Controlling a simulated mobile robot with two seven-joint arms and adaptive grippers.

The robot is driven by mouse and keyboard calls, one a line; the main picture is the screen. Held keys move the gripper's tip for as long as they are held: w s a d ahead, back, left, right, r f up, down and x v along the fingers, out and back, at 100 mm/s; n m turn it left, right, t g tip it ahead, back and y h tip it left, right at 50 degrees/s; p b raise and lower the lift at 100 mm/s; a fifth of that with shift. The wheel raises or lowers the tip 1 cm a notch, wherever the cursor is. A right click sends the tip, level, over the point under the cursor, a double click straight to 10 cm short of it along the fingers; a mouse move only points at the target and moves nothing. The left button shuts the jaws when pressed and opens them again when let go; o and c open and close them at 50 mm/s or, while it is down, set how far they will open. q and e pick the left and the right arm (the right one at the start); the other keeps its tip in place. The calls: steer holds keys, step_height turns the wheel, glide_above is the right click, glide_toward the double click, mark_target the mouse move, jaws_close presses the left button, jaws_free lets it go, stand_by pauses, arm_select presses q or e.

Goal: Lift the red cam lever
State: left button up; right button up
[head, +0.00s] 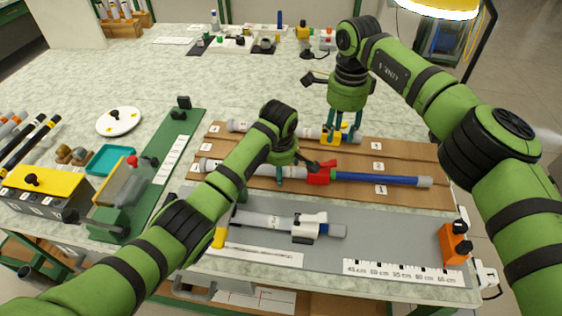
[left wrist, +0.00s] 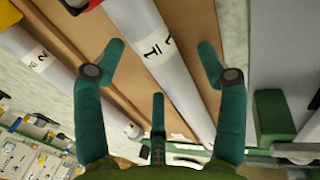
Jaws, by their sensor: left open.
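A red clamp with a red lever (head: 322,172) sits where a white tube meets a blue rod, on the front slot of the brown rack (head: 420,194). A bit of red (left wrist: 82,6) shows at the top edge of the left wrist view. My left gripper (head: 280,178) is just left of the red clamp, over the white tube. In the left wrist view its fingers (left wrist: 162,65) are spread, with the white tube labelled 1 (left wrist: 147,32) passing between or below them. My right gripper (head: 342,128) is at the yellow clamp on the rear tube; whether it grips is unclear.
A grey mat (head: 385,245) in front holds a grey tube with a white clamp (head: 309,229) and a length scale (head: 405,273). An orange block (head: 454,243) stands at the right. A green fixture (head: 180,135) and teal tray (head: 110,160) lie left. The table behind the rack is largely clear.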

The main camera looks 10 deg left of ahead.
arm_select(q)
steer(key=c, duration=1.4)
arm_select(e)
steer(key=c, duration=0.4)
steer(key=shift+d+f, duration=0.15)
jaws_close()
steer(key=d+f+m+y, duration=0.1)
steer(key=d+f+y, duration=0.2)
steer(key=d+y, duration=0.3)
steer(key=shift+d, duration=0.95)
